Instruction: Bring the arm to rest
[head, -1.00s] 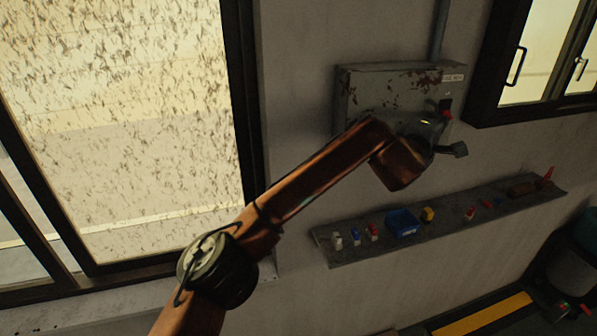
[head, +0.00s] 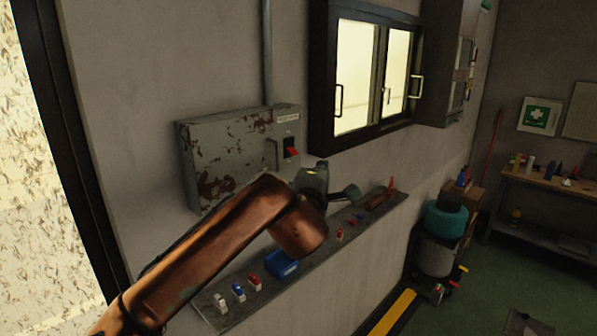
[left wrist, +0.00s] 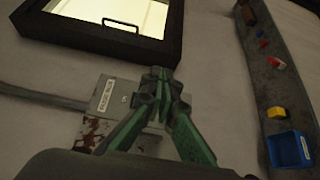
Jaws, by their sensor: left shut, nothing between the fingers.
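My left arm comes in from the lower left in the head view, its copper links crossing in front of the wall. My left gripper (head: 346,194) is at its far end, in front of the wall and to the right of a grey electrical box (head: 230,150) with peeling paint. The box has a red switch (head: 292,152) on its right side. In the left wrist view, the gripper's green fingers (left wrist: 157,74) are together at the tips with nothing between them, and part of the box (left wrist: 112,97) shows behind them. My right gripper is not in view.
A dark-framed window (head: 323,75) is above right. A teal-topped bin (head: 446,220) and a workbench (head: 555,183) stand farther right. Green floor is open there.

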